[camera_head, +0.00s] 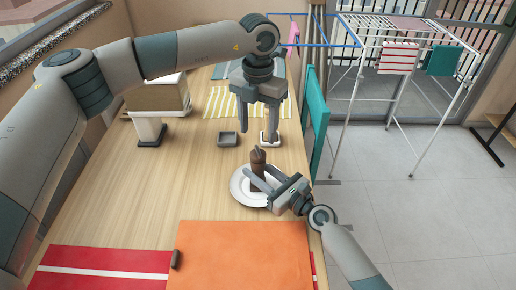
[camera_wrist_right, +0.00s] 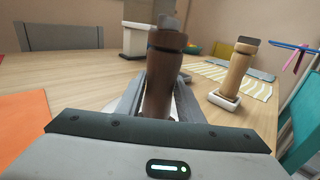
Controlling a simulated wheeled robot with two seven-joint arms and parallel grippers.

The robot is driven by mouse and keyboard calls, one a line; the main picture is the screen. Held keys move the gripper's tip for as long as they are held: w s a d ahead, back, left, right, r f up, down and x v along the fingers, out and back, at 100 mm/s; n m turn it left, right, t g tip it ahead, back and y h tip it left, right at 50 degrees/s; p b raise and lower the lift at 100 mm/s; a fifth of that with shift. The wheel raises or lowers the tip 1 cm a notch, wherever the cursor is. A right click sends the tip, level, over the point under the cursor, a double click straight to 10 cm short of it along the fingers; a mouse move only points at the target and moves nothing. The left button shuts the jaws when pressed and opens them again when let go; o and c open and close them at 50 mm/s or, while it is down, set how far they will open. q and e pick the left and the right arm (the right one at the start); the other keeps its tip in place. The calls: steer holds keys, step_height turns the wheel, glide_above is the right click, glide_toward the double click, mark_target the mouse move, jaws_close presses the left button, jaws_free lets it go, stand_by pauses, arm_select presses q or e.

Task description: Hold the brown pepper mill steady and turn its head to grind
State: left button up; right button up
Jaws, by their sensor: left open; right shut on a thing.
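The brown pepper mill (camera_head: 258,159) stands upright on a white plate (camera_head: 237,187) near the table's right edge. It fills the middle of the right wrist view (camera_wrist_right: 163,75), with a dark band below its head and a grey piece on top. My right gripper (camera_head: 260,180) is shut around the mill's body, low down; in the wrist view a finger lies on each side of it. My left gripper (camera_head: 259,134) points down, open and empty, above and behind the mill in the picture. Its fingers are apart from the mill's head.
A light wooden mill (camera_wrist_right: 237,68) stands in a white dish (camera_wrist_right: 224,101) behind, partly hidden by my left gripper in the head view. A small grey dish (camera_head: 227,139) and a striped cloth (camera_head: 225,103) lie nearby. Orange cloth (camera_head: 243,255) covers the front; a teal board (camera_head: 317,125) borders the right.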

mark_target(258, 150)
arm_select(q)
step_height(258, 150, down, 8)
steer(key=shift+r, duration=0.1)
stand_by(0.4)
steer(key=c, duration=1.1)
